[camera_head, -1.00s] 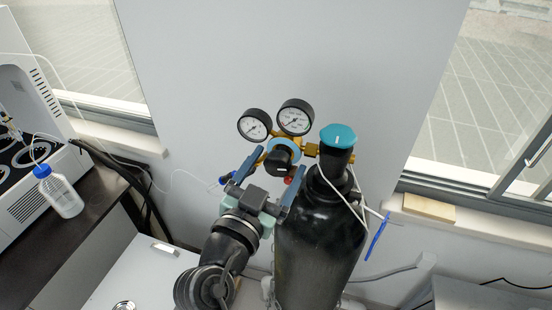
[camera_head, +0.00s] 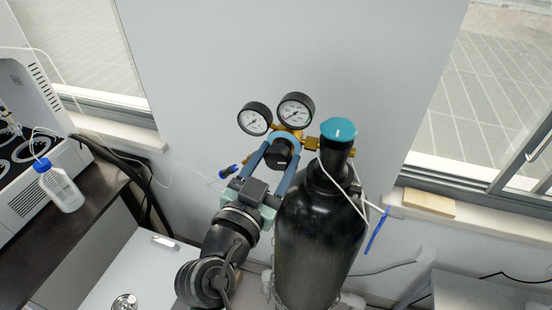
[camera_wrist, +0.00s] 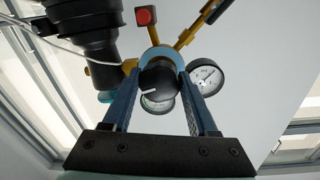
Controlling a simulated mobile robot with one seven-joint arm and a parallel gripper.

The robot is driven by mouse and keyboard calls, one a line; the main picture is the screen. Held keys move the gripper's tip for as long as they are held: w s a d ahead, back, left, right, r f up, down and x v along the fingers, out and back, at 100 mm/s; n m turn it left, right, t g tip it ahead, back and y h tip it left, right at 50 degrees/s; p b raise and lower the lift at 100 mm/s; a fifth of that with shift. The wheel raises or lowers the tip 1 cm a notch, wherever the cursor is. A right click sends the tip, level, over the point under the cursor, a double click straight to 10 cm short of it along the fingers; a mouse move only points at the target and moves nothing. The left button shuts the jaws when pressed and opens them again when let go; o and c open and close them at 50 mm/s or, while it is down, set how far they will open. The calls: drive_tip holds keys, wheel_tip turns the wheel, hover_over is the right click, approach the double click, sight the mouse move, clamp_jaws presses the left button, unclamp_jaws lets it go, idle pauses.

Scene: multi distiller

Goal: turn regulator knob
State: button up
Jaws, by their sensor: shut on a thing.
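The black regulator knob (camera_head: 281,158) faces me from the middle of the brass regulator (camera_head: 313,143), with a light blue ring (camera_head: 292,137) behind it. My gripper (camera_head: 280,153) is shut on the knob, with one blue finger on each side. The wrist view shows the knob (camera_wrist: 157,80) between my fingers (camera_wrist: 158,74), a white mark pointing left on its face. Two round gauges, left (camera_head: 254,119) and right (camera_head: 296,110), sit above the knob. The wrist view shows one gauge clear to the right and another partly hidden behind the knob.
A black gas cylinder (camera_head: 318,235) with a teal-topped valve (camera_head: 338,130) stands close to the right of my gripper. A blue tag (camera_head: 377,230) hangs on it by a white cord. A bottle (camera_head: 62,190) stands on the dark bench at the left. A wall is behind the regulator.

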drive_tip(key=shift+f, duration=0.1)
drive_tip(key=n+b, duration=0.1)
drive_tip(key=n, duration=0.2)
drive_tip(key=shift+d+f, duration=0.1)
drive_tip(key=n+b, duration=0.1)
drive_tip(key=n, duration=0.2)
drive_tip(key=shift+n+t, duration=0.3)
drive_tip(key=shift+n, duration=0.1)
drive_tip(key=n, duration=0.3)
drive_tip(key=shift+n, duration=0.4)
drive_tip(key=shift+n+p, duration=0.5)
drive_tip(key=shift+n, duration=1.4)
drive_tip(key=shift+t+y, duration=0.3)
drive_tip(key=o, duration=1.4)
drive_tip(key=shift+r, duration=0.2)
drive_tip(key=shift+c, duration=0.2)
